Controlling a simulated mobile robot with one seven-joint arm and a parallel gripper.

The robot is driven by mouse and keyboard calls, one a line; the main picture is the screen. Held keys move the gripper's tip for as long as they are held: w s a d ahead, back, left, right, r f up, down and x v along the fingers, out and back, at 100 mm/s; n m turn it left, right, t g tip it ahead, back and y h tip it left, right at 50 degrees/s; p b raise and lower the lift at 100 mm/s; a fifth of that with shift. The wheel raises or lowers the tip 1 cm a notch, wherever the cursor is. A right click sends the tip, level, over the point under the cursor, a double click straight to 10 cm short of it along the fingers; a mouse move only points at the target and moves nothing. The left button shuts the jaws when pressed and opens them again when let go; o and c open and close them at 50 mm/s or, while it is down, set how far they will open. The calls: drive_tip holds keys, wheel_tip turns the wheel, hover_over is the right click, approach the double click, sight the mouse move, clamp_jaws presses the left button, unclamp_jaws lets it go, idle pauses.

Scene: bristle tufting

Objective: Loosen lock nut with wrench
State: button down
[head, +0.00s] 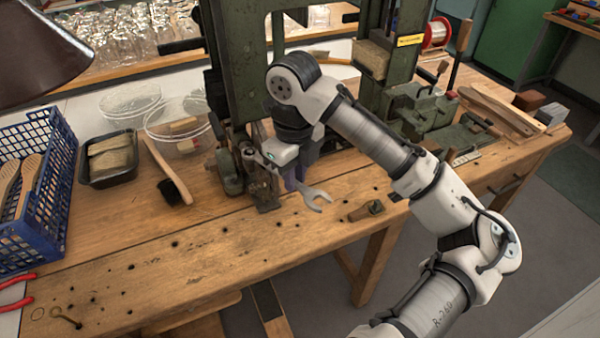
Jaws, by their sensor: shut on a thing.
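My gripper (292,182) points down in front of the green machine (235,65) and is shut on a grey wrench (316,199). The wrench's open-ended jaw sticks out to the lower right of my fingers, above the bench. The rest of the wrench is hidden by my gripper and the metal fixture (262,186) just left of it. I cannot make out the lock nut, nor tell whether the wrench touches it.
A wooden-handled tool (366,211) lies right of the wrench. A brush (170,175), a black tray (108,160) and a blue crate (40,200) stand left. A vise-like device (425,112) stands right.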

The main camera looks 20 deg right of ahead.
drive_tip(key=shift+s+a, duration=0.1)
drive_tip(key=shift+s+a+m+p, duration=0.25)
drive_tip(key=shift+a+m+p, duration=0.35)
drive_tip(key=shift+a+m, duration=0.1)
drive_tip(key=shift+r, duration=0.1)
drive_tip(key=shift+r+p, duration=2.75)
drive_tip(key=shift+r, duration=0.25)
drive_tip(key=shift+f, duration=0.1)
